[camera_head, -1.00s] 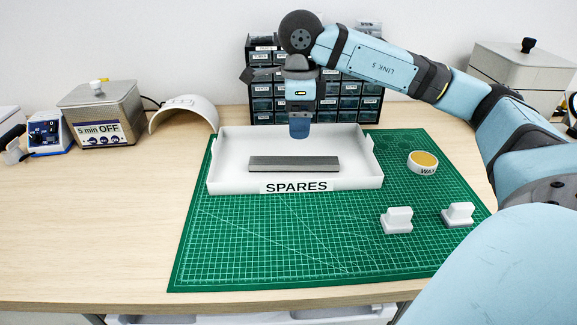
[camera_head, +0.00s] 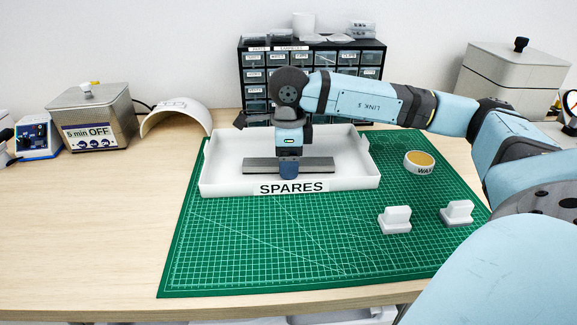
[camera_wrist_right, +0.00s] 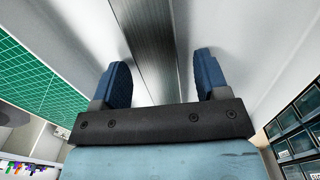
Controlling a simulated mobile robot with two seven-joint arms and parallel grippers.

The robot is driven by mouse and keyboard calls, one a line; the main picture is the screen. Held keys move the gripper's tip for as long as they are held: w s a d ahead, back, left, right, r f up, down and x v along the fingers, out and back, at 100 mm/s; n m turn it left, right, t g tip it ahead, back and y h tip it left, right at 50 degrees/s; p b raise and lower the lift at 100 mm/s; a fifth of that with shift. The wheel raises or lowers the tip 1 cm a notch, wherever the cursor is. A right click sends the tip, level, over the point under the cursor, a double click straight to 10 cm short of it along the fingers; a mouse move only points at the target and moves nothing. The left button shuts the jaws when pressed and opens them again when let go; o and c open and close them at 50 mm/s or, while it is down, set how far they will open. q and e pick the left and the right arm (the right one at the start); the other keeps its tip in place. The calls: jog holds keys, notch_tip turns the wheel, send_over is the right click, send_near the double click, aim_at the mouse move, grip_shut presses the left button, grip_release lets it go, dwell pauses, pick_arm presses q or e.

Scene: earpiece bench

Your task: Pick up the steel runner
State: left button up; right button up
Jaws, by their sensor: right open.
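The steel runner (camera_head: 318,165) is a long grey bar lying in the white SPARES tray (camera_head: 221,186). My right gripper (camera_head: 289,177) is down in the tray at the middle of the runner and hides part of it in the head view. In the right wrist view the runner (camera_wrist_right: 148,40) passes between the two blue fingers of the right gripper (camera_wrist_right: 160,82). The fingers are apart, with a gap to the runner on both sides. My left gripper is not in view.
The tray stands on a green cutting mat (camera_head: 260,250). Two white blocks (camera_head: 396,219) (camera_head: 457,212) and a wax tin (camera_head: 419,162) are to its right. A drawer cabinet (camera_head: 255,75) stands behind the tray. The mat's front is clear.

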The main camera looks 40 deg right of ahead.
grip_shut()
jog(key=shift+r, duration=0.2)
